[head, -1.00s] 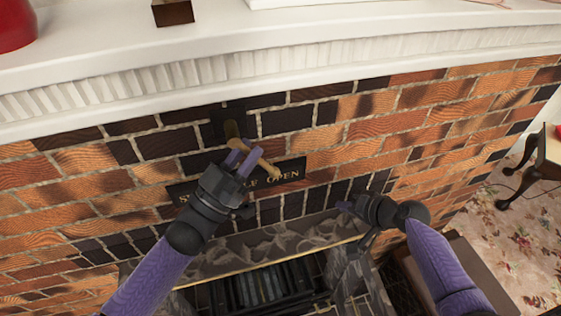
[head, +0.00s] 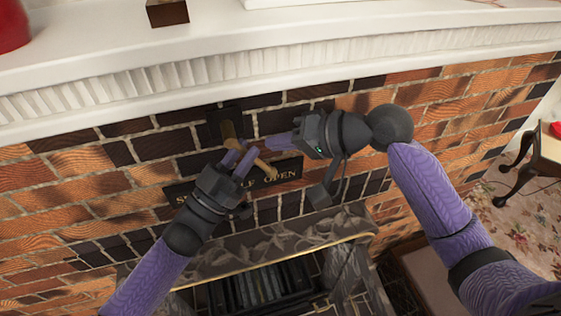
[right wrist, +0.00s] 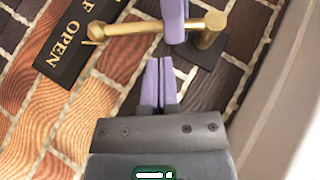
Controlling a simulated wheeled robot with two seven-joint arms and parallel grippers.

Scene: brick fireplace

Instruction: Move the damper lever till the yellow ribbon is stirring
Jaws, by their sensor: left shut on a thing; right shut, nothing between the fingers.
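The brass damper lever (head: 265,169) sticks out from a dark plate on the brick above the firebox; it also shows in the right wrist view (right wrist: 130,28). My left gripper (head: 238,157) is shut on the lever, its fingers covering part of the bar. My right gripper (head: 270,146) is shut and empty, its fingertips close to the lever; in the right wrist view its two fingers (right wrist: 158,78) lie together, just short of the bar and apart from it. No yellow ribbon shows in these views.
A black plaque (head: 286,171) with gold letters, "OPEN" readable, is behind the lever; my left gripper hides part of it. The white mantel (head: 330,50) juts out above. The stone-edged firebox with a dark grate (head: 262,286) is below. A wooden table (head: 535,165) stands at right.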

